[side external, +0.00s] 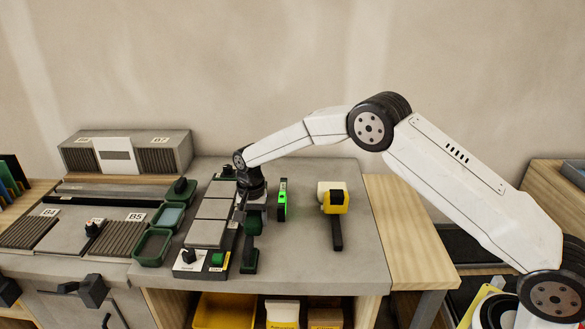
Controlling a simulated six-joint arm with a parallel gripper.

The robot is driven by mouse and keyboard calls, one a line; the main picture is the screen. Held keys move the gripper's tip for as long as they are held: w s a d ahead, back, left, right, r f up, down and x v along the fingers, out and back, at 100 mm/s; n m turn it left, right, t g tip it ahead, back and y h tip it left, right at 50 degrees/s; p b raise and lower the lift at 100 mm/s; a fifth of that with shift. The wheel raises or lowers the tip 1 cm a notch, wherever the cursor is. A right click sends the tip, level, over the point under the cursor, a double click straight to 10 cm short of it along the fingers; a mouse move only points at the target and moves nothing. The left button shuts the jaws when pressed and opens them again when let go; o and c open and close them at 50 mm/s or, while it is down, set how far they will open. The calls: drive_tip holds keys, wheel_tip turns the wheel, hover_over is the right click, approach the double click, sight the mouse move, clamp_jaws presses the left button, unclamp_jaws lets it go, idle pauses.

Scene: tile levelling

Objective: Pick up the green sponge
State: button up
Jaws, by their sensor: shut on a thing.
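My gripper (243,212) is low over the right side of the row of grey tiles (207,232), pointing down.
A device with a bright green face (282,200) stands close to the right of my gripper. A yellow and black tool (334,203) lies farther right. Dark green trays (153,247) line the left of the fixture. The grey worktop is bare at the front right.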

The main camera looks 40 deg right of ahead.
drive_tip(key=s+d+r, duration=0.1)
drive_tip(key=s+r, duration=0.8)
drive_tip(key=s, duration=0.4)
drive_tip(key=shift+s+d+r, duration=0.15)
drive_tip(key=shift+s+r, duration=0.05)
drive_tip(key=shift+s, duration=0.1)
idle(0.6)
